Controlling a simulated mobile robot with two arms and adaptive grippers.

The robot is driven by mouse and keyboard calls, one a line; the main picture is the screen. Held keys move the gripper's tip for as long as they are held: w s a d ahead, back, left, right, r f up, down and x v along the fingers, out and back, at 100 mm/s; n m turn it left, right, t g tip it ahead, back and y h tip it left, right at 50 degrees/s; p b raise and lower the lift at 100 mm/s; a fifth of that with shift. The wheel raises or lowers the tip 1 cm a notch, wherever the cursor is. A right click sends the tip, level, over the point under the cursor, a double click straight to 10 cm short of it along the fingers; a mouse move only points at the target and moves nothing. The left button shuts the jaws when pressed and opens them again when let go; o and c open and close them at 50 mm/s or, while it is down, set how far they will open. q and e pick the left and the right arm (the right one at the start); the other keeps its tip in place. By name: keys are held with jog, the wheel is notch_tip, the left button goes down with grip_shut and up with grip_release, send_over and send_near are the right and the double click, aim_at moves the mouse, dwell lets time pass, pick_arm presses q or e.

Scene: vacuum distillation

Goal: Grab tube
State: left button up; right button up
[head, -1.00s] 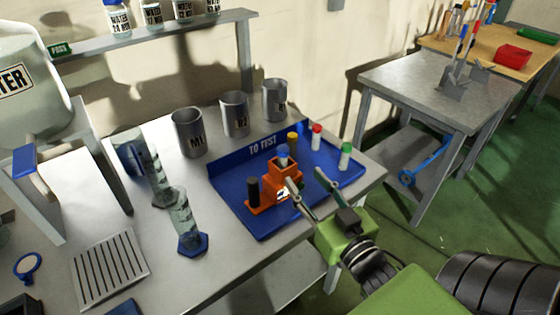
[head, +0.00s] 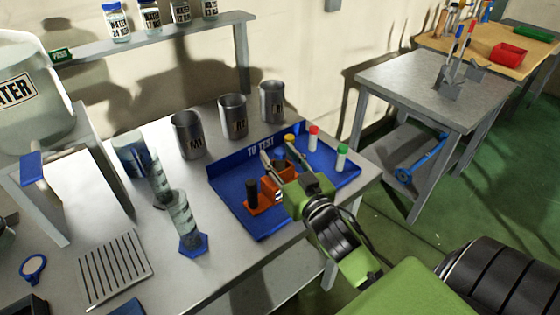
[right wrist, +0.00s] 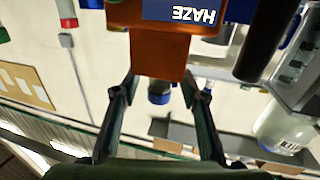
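A blue-capped tube (head: 280,153) is in the orange holder (head: 264,199), which stands on the blue "TO TEST" tray (head: 230,187). My right gripper (head: 281,163) is at the holder, its arm reaching in from the lower right and covering part of it. In the right wrist view the picture is upside down: the orange block (right wrist: 160,52) carries a "HAZE" label, and a blue cap (right wrist: 159,93) shows between the spread fingers of my right gripper (right wrist: 160,84), with a gap on both sides. My left gripper is not in view.
Yellow-capped (head: 289,139), red-capped (head: 313,138) and green-capped (head: 341,156) tubes stand on the tray's right. Metal beakers (head: 233,116) stand behind; graduated cylinders (head: 182,222) stand at left.

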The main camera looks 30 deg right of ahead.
jog(key=shift+s, duration=0.1)
grip_shut()
